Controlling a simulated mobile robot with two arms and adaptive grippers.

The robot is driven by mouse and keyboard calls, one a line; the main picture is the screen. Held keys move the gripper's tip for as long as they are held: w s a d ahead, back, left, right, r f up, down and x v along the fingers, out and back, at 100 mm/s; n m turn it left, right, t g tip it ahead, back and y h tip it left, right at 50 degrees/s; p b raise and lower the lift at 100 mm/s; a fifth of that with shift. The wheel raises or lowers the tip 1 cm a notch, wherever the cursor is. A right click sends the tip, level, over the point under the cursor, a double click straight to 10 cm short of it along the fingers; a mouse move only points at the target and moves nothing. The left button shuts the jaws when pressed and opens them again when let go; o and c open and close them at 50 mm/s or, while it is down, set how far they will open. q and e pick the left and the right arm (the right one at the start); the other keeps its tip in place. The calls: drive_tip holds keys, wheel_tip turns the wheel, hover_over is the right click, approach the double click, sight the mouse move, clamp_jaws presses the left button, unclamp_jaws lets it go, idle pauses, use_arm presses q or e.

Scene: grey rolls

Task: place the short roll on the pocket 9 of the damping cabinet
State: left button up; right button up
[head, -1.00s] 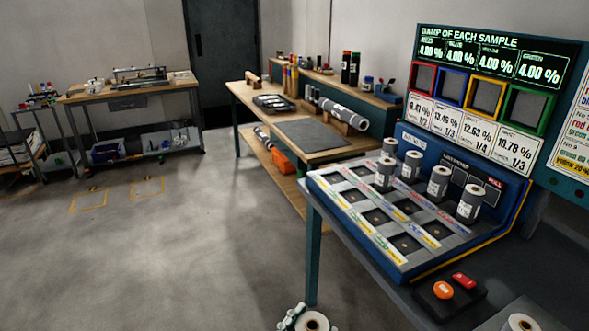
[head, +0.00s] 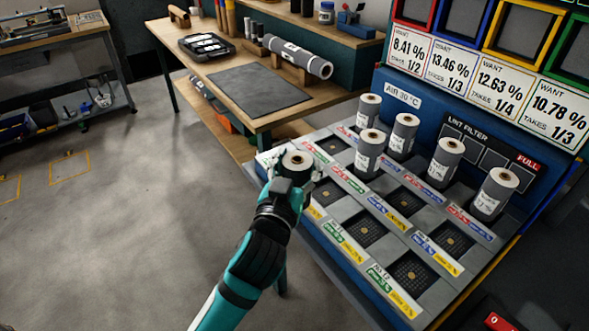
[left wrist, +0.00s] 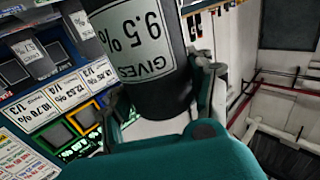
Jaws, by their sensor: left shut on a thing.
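My left gripper (head: 294,174) is shut on a grey roll (head: 297,160) with a pale top and dark core hole. The roll is upright over the near-left edge of the damping cabinet (head: 348,275); I cannot tell its height above the deck. In the left wrist view the held roll (left wrist: 152,85) carries a label reading "GIVES 9.5 %". The deck has empty dark pockets, among them one in the middle (head: 365,228) and one at the front (head: 413,272). The pocket numbers are too small to read surely, so I cannot single out pocket 9. My right gripper is out of view.
Several grey rolls stand in the back pockets, one at the right (head: 496,193) and one nearest the held roll (head: 369,152). The cabinet's sloped panel (head: 470,145) rises behind them. A workbench (head: 265,122) with a long roll (head: 297,59) stands beyond. Open floor is at left.

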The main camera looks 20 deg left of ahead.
use_arm(q)
drive_tip(key=shift+w+d+r+h, duration=0.3)
drive_tip(key=shift+w+d+r, duration=0.15)
drive_tip(key=shift+d+r, duration=0.15)
drive_tip(key=shift+w+r+m, duration=0.25)
drive_tip(key=shift+r+m, duration=0.05)
drive_tip(key=w+a+f, duration=0.2)
drive_tip(key=w+a, duration=0.1)
drive_tip(key=w, duration=0.4)
drive_tip(key=w+a+f, duration=0.3)
drive_tip(key=w, duration=0.3)
drive_tip(key=shift+w+a+p, duration=0.2)
drive_tip(key=shift+w+p, duration=0.2)
drive_tip(key=shift+p, duration=0.05)
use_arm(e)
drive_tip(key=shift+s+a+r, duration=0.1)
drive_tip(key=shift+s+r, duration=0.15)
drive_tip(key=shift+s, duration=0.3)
use_arm(q)
drive_tip(key=shift+f, duration=0.1)
drive_tip(key=o, duration=1.3)
drive_tip(key=shift+f, duration=0.1)
